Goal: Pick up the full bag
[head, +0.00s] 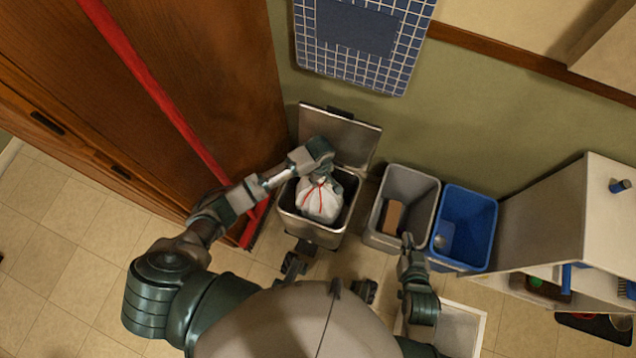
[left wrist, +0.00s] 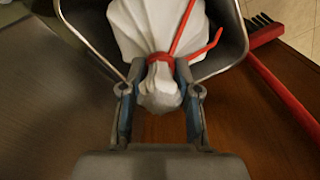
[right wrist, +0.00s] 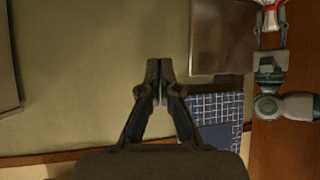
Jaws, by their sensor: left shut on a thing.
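The full bag (head: 319,202) is white with a red tie and sits in the open metal bin (head: 311,231). In the left wrist view the bag (left wrist: 143,28) is gathered at its neck under the red tie. My left gripper (head: 323,177) is above the bin; in its wrist view the fingers (left wrist: 160,88) are shut on the gathered neck. My right gripper (head: 407,240) is in front of the grey bin, apart from the bag. In the right wrist view its fingertips (right wrist: 159,68) are together with nothing visible between them.
The bin's raised lid (head: 340,135) stands behind the bag. A grey bin (head: 375,237) with a brown item and a blue bin (head: 466,215) stand to the right. A red-handled broom (head: 165,100) leans along the wooden cabinet (head: 200,60) at the left.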

